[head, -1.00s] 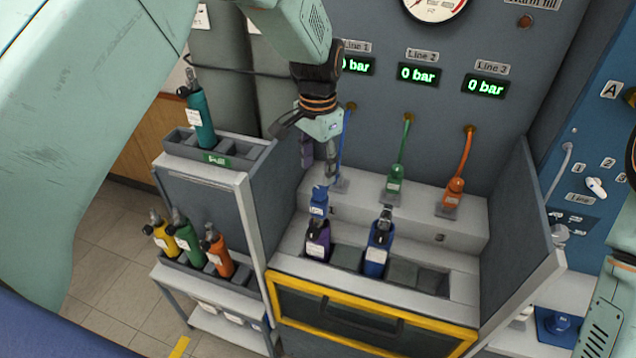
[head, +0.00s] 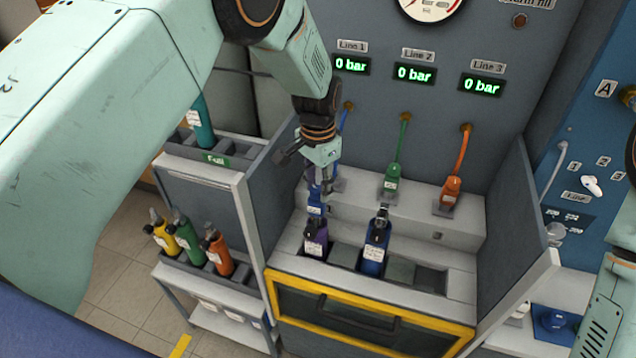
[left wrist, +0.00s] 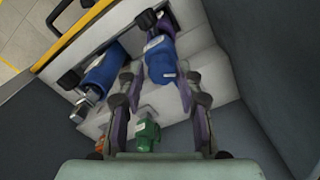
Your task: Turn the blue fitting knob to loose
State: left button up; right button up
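I cannot tell how deep the fingertips reach. My right gripper is out of view.
The purple bottle (head: 316,238) and a blue bottle (head: 375,245) stand in the front rack close by. Green (head: 391,182) and orange (head: 451,190) fittings stand to the right. A grey side panel (head: 268,190) rises close on the left. Line displays read 0 bar.

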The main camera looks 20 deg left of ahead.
pick_arm(q)
jog(key=c, duration=0.3)
jog(key=shift+a, duration=0.25)
grip_shut()
jog(key=shift+s, duration=0.1)
jog(key=shift+d, duration=0.25)
